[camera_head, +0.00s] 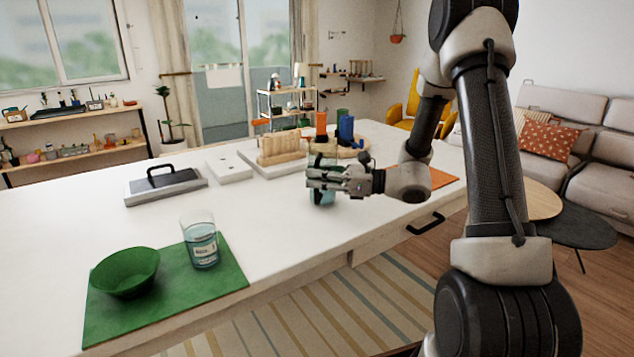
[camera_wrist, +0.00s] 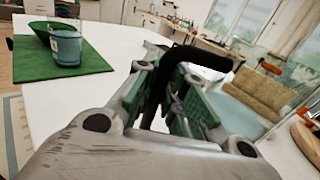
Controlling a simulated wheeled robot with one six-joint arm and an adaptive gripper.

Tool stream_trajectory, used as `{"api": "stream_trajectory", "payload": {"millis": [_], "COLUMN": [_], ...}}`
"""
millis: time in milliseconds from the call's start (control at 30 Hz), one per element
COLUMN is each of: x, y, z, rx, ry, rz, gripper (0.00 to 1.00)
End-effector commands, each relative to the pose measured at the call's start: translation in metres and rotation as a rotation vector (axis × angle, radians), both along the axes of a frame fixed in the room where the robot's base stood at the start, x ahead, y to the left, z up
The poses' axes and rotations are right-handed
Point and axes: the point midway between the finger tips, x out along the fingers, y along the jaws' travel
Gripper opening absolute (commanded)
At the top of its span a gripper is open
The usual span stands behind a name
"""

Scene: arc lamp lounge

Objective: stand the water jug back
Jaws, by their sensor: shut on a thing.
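My gripper (camera_head: 338,180) reaches in from the right over the white counter. It is shut on the water jug (camera_head: 322,198), whose blue-green lower part shows below the fingers. The fingers hide most of the jug, and I cannot tell whether its base touches the counter. In the wrist view, a black handle-like part (camera_wrist: 203,57) shows between my gripper's green-padded fingers (camera_wrist: 180,95). A clear labelled glass (camera_head: 202,242) with bluish water stands upright on a green mat (camera_head: 215,285), beside a green bowl (camera_head: 125,272). The glass also shows in the wrist view (camera_wrist: 66,47).
Behind my gripper are a wooden rack (camera_head: 280,150) and orange (camera_head: 321,124) and blue (camera_head: 346,128) cylinders. A grey box with a black handle (camera_head: 165,185) lies left. An orange mat (camera_head: 442,178) lies right. The counter between the green mat and my gripper is clear.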

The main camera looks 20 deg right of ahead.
Motion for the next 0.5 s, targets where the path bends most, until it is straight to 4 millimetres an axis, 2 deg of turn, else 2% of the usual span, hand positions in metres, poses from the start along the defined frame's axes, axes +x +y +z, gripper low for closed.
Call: {"api": "stream_trajectory", "payload": {"millis": [133, 500], "x": [0.0003, 0.0003], "y": [-0.0001, 0.0000], "z": [-0.0114, -0.0144], "rx": [0.002, 0.001], "ry": [-0.003, -0.005], "rz": [0.000, 0.000], "gripper": [0.00, 0.00]}}
